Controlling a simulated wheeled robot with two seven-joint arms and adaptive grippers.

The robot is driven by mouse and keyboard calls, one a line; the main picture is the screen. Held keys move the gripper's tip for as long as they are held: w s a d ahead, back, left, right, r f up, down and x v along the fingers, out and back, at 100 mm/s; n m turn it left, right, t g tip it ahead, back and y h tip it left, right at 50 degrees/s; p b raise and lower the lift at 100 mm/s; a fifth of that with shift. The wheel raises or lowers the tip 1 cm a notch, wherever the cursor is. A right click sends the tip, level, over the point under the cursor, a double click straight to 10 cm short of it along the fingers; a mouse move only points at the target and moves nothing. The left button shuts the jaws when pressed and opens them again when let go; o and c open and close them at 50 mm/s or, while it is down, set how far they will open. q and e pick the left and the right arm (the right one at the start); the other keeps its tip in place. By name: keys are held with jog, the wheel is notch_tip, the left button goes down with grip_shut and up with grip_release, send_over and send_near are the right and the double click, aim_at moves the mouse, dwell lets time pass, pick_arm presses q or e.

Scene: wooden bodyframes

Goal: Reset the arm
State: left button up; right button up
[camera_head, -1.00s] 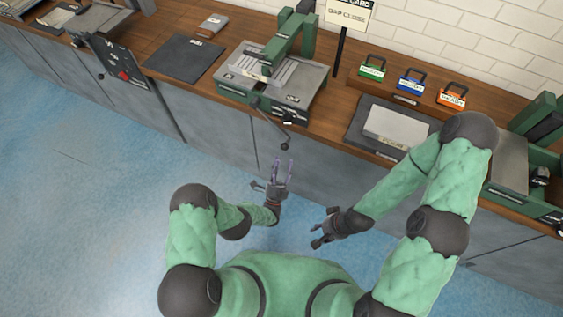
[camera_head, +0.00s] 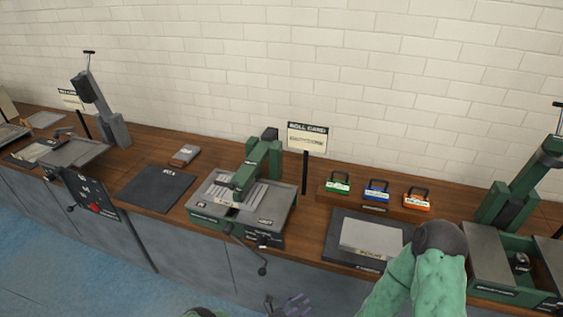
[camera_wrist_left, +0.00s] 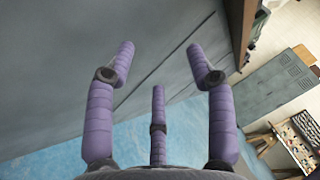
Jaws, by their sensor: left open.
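My left gripper (camera_head: 290,306) shows only partly at the bottom edge of the head view, low in front of the grey cabinets and below the bench top. In the left wrist view its purple fingers (camera_wrist_left: 160,58) are spread open with nothing between them. The green machine (camera_head: 236,207) stands on the bench above it, with a green overhead arm (camera_head: 257,170) over its grey bed. A dark lever (camera_head: 247,254) hangs from the machine's front, near my left gripper but apart from it. My right arm reaches down past the lower edge, and its gripper is hidden.
The wooden bench holds a dark mat (camera_head: 153,188), a sign reading "ROLL CARD" (camera_head: 307,138), several coloured tagged blocks (camera_head: 376,190) and a grey plate (camera_head: 371,238). Another green machine (camera_head: 510,215) stands at right. Grey cabinet fronts (camera_wrist_left: 60,55) and blue floor surround my left gripper.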

pick_arm(q)
jog(key=s+a+f+m+g+y, duration=0.2)
jog(key=s+a+m+g+y, duration=0.1)
jog(key=s+m+g, duration=0.5)
jog(key=s+a+f+m+g+y, duration=0.25)
jog(key=s+m+g, duration=0.35)
jog(key=s+m, duration=0.45)
jog(key=s+a+r+m+t+y, duration=0.4)
jog(key=a+r+m+y, duration=0.3)
jog(key=a+r+m, duration=0.4)
jog(key=m, duration=0.6)
jog(key=shift+a+m, duration=0.35)
jog(key=shift+a, duration=0.05)
